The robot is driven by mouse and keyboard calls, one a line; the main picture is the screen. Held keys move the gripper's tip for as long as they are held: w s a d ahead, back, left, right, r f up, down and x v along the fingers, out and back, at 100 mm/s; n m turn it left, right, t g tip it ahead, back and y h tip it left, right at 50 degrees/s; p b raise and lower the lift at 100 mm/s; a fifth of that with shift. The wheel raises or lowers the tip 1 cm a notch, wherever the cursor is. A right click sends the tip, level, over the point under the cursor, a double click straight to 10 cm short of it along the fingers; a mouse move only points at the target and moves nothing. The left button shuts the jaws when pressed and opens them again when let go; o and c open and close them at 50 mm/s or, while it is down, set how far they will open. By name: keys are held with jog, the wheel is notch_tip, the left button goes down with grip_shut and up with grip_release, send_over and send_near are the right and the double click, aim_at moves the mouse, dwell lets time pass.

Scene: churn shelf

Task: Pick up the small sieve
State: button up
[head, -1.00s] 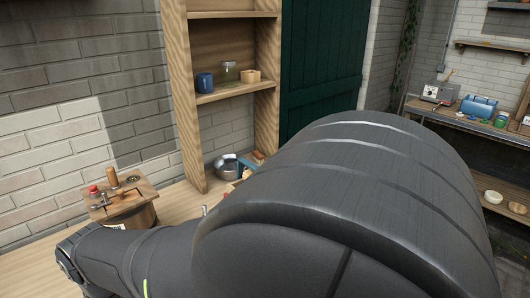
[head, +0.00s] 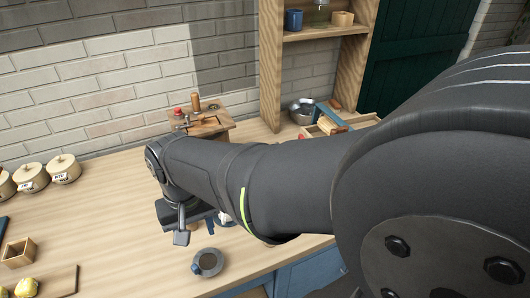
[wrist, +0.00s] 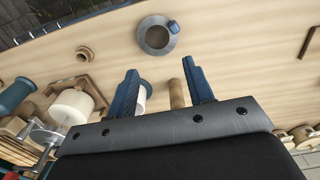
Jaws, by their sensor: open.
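A small round grey piece with a wide rim, a brownish inside and a short blue tab (head: 208,262) lies on the bench near its front edge; it looks like the small sieve. It also shows in the wrist view, top centre (wrist: 142,42), just beyond my fingertips. My gripper (wrist: 160,69) is open, with its two blue fingers apart and the sieve outside them. In the head view my forearm hides most of the gripper. A white cylinder and a wooden peg (wrist: 178,93) show between and behind the fingers in the wrist view.
Lidded pots (head: 63,168) stand at the left by the wall. A small wooden box (head: 18,253) and a board with yellow pieces (head: 50,282) lie front left. A wooden stand (head: 205,126) and a metal bowl (head: 303,111) stand at the back. The bench's left middle is clear.

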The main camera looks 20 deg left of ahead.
notch_tip(320, 180, up, 5)
jog(key=s+a+n, duration=0.1)
jog(key=s+n, duration=0.1)
jog(key=n, duration=0.3)
send_over(196, 265)
jog(key=f, duration=1.2)
jog(key=shift+w+a, duration=0.1)
jog(key=shift+a, duration=0.1)
jog(key=shift+d+f, duration=0.15)
jog(key=shift+f, duration=2.5)
grip_shut()
